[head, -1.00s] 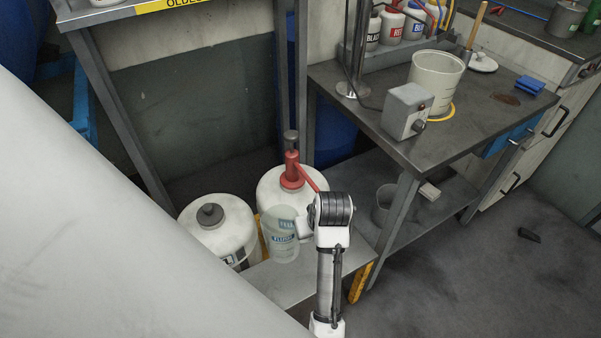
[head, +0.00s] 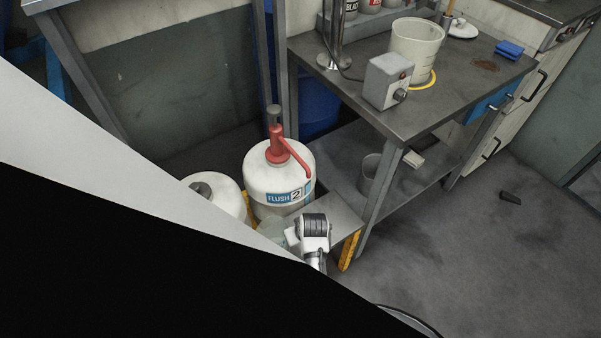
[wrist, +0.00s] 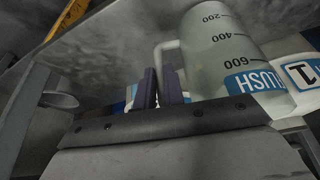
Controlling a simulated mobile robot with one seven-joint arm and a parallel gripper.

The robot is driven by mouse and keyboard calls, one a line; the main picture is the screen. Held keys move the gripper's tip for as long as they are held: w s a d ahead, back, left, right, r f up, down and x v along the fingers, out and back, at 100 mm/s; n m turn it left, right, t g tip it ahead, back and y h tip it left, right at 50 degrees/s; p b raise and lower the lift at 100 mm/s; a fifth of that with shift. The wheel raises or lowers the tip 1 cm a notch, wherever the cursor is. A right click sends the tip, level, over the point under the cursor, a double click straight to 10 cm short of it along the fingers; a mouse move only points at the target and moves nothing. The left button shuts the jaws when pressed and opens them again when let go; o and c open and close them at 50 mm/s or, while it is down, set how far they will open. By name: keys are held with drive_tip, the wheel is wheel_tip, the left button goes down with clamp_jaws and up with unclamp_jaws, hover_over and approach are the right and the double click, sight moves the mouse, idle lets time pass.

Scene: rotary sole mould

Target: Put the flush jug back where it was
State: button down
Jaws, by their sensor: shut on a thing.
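The flush jug (wrist: 222,50) is a translucent jug with a measuring scale and a blue FLUSH label. In the wrist view it is just beyond my gripper (wrist: 162,88), whose dark fingers are shut on its handle (wrist: 160,60). In the head view the jug (head: 272,229) is mostly hidden by my own body and wrist. It shows in front of the white FLUSH 2 container (head: 270,178) with a red pump (head: 278,145), close to the low steel platform (head: 335,212). I cannot tell whether the jug touches the platform.
A second white container (head: 220,190) with a grey cap stands to the left. The steel bench (head: 420,105) at right carries a grey control box (head: 388,80) and a white bucket (head: 416,50). A grey cup (head: 369,172) stands on its lower shelf. The floor at right is mostly clear.

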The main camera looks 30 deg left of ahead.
drive_tip(key=shift+f, duration=0.15)
drive_tip(key=c, duration=1.9)
unclamp_jaws()
drive_tip(key=shift+f, duration=0.2)
drive_tip(key=shift+c, duration=0.2)
drive_tip(key=o, duration=0.4)
drive_tip(key=shift+o, duration=0.2)
drive_tip(key=shift+r, duration=0.1)
